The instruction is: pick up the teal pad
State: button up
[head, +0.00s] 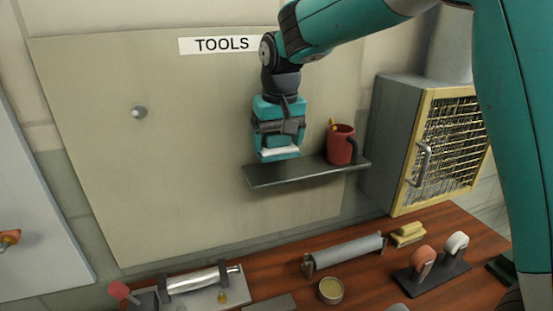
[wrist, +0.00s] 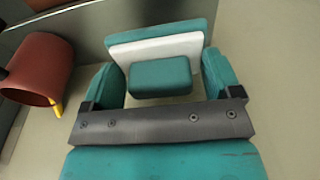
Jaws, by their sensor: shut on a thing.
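The teal pad (head: 280,153) has a white layer and a teal block on its near face. In the head view it is at the left part of the dark wall shelf (head: 262,179); I cannot tell whether it touches the shelf. In the wrist view the pad (wrist: 157,48) is straight ahead, its block between my fingers. My gripper (head: 279,137) points down from above and is shut on the pad; its teal fingers also show in the wrist view (wrist: 161,80). The fingers and the dark bar hide part of the pad in the head view.
A red mug (head: 341,145) with a yellow stick stands on the shelf just right of the pad. A grey cabinet with a yellow mesh door (head: 448,135) is further right. The wooden bench (head: 375,275) below holds rollers, stamps and a tin. The left wall panel is mostly clear.

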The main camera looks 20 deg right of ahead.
notch_tip(320, 180, up, 3)
jog(key=shift+s+f+b, duration=0.15)
jog(key=shift+b, duration=0.35)
jog(key=s+b, duration=0.7)
jog(key=s, duration=1.2)
jog(key=shift+s, duration=0.2)
jog(key=o, duration=0.3)
jog(key=shift+c, duration=1.1)
